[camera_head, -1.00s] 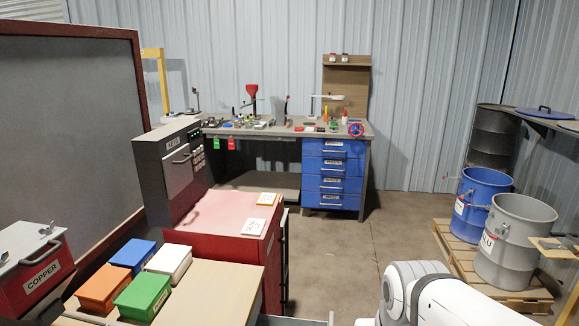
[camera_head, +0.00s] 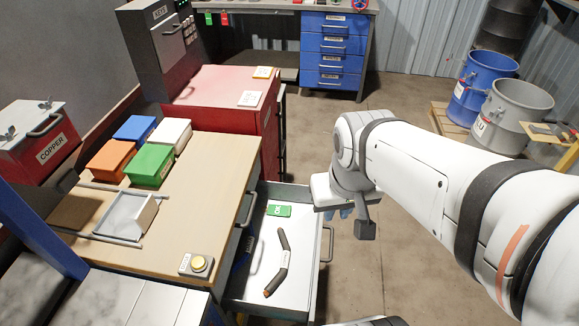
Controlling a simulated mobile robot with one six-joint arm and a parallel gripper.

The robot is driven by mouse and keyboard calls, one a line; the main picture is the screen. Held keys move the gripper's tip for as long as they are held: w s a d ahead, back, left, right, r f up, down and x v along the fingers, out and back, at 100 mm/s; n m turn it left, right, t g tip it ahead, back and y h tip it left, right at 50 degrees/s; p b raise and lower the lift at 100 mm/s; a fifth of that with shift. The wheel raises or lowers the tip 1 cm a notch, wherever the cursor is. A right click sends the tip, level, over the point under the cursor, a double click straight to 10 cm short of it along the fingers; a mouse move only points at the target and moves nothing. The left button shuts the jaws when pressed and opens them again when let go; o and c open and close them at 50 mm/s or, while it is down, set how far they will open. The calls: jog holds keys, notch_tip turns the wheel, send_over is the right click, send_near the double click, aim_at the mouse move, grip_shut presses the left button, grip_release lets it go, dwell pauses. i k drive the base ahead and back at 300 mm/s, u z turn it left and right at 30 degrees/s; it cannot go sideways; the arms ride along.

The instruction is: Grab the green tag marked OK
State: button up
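A green tag (camera_head: 279,210) with white lettering that looks like OK lies flat in the far part of an open white drawer (camera_head: 308,262). Another green tag (camera_head: 209,19) hangs at the front of the far workbench; its lettering is too small to read. My gripper (camera_head: 352,218) hangs at the end of my white arm, just right of the drawer's far right side and apart from the tag in the picture. Its fingers are partly hidden by its own body, so the gap between them is unclear.
A red cabinet (camera_head: 215,85) stands behind. Floor right of the drawer is clear.

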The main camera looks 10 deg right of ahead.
aim_at(280, 211)
jog(key=u, duration=1.2)
jog(key=k, duration=1.25)
jog(key=z, duration=0.7)
jog(key=i, duration=1)
jog(key=z, duration=0.05)
jog(key=k, duration=0.35)
jog(key=z, duration=0.05)
